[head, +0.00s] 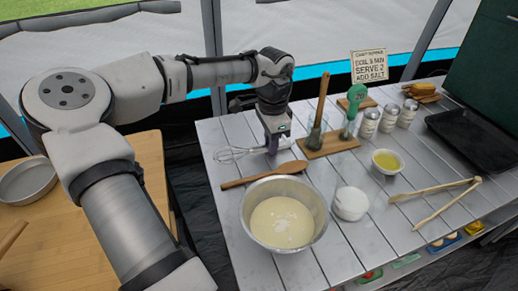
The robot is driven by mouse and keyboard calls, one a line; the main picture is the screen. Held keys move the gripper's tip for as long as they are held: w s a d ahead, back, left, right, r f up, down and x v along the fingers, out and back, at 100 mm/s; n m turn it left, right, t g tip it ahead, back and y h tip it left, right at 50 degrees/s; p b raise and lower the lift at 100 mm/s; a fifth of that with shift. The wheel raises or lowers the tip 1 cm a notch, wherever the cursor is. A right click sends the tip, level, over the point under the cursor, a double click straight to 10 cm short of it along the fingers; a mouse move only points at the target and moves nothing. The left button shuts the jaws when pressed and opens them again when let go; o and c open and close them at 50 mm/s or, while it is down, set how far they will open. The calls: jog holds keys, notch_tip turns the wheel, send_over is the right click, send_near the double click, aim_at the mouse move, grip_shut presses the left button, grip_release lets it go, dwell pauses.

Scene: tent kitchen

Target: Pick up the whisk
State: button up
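The whisk (231,154) lies on the white slatted table, its wire loops toward the left and its handle running right under my gripper. My gripper (272,149) points down at the handle, with its fingertips at the handle's height. Whether the fingers are closed on the handle or only around it cannot be told from this view. The part of the handle at the fingers is hidden.
A wooden spoon (262,174) and a metal bowl of batter (247,208) are just in front. A wooden holder (330,144) with upright utensils stands close right.

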grip_shut()
